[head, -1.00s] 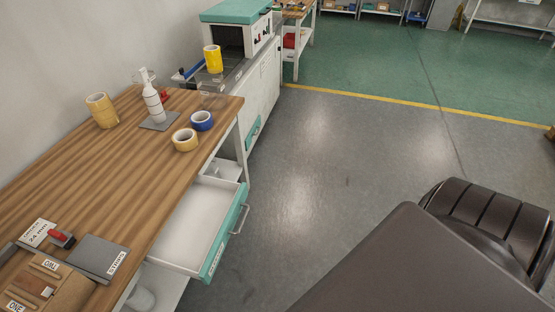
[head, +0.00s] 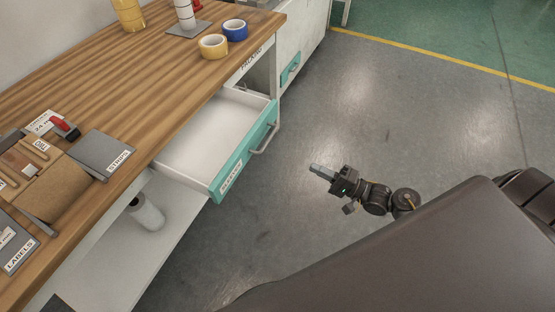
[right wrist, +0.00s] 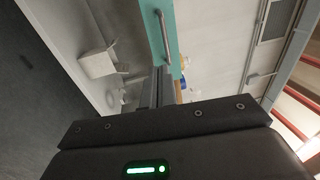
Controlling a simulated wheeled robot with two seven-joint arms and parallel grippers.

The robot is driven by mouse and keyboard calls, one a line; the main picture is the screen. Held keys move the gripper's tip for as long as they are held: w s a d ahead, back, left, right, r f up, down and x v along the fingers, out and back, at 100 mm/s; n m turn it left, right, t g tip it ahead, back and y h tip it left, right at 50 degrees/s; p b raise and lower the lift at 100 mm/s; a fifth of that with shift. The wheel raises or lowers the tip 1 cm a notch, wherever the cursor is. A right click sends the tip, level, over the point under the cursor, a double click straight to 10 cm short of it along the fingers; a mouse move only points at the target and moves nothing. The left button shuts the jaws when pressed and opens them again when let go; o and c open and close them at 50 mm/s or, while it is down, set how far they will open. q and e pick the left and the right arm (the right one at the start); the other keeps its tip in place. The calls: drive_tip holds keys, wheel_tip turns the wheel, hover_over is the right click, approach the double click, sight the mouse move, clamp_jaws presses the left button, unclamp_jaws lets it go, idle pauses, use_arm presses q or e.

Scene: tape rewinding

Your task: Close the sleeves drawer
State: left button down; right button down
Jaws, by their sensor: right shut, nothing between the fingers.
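The sleeves drawer (head: 218,137) is pulled out from under the wooden bench in the head view. It looks empty inside, with a teal front labelled SLEEVES and a grey bar handle (head: 264,139). My right gripper (head: 316,168) is to the right of the drawer front, over the floor, apart from the handle and pointing left toward it. It is shut and empty. In the right wrist view, the teal drawer front (right wrist: 153,22) and its handle (right wrist: 166,38) show beyond the shut fingers (right wrist: 157,85). My left gripper is not in view.
The floor (head: 370,110) right of the drawer is clear.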

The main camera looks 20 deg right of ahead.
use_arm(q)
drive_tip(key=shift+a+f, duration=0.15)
use_arm(e)
drive_tip(key=r+x, duration=0.1)
drive_tip(key=x, duration=1.3)
drive_tip(key=shift+s+a+y, duration=0.15)
drive_tip(key=shift+s+y, duration=0.1)
drive_tip(key=shift+y, duration=0.05)
drive_tip(key=shift+r, duration=0.1)
